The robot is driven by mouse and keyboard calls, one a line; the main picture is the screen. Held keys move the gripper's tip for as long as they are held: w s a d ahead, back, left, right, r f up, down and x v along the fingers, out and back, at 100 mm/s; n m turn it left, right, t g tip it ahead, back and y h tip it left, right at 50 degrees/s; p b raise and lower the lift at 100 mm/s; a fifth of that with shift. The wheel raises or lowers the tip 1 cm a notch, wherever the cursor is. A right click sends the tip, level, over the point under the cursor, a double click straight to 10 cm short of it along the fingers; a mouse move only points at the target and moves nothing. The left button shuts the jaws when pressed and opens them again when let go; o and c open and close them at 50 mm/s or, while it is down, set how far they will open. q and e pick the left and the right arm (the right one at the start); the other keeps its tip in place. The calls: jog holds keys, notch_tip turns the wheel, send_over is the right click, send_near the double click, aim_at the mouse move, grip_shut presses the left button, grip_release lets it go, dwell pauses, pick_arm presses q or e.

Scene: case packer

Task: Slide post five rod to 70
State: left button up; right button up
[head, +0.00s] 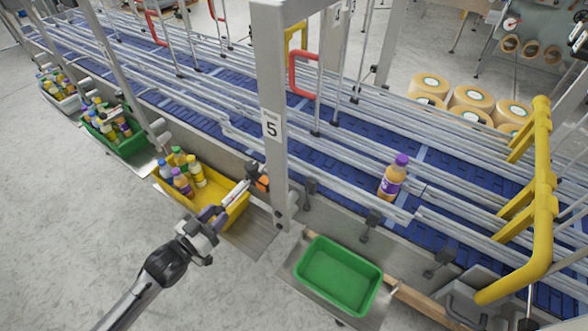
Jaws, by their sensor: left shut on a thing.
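Post five (268,100) is the grey upright with a "5" plate beside the blue conveyor. A pale rod (236,193) sticks out from a dark clamp with an orange part (262,183) at the post's left side, over the yellow bin. My left gripper (212,214) comes in from the lower left and is shut on the rod's outer end. Any scale marks on the rod are too small to read. My right gripper is not in view.
A yellow bin (240,208) with several bottles lies under the rod. An empty green bin (340,274) stands right of the post. A purple-capped bottle (393,178) stands on the conveyor (215,105). A yellow tube frame (541,200) rises at right. The floor at lower left is clear.

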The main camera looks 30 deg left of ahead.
aim_at(225, 205)
pick_arm(q)
jog(key=shift+w, duration=1.3)
jog(key=shift+w+p, duration=0.3)
jog(key=shift+w, duration=0.4)
jog(key=o, duration=0.7)
jog(key=shift+s, duration=0.1)
jog(key=shift+s+p, duration=0.3)
jog(key=shift+s, duration=0.15)
jog(key=shift+s+p, duration=1.1)
jog(key=shift+s, duration=1.9)
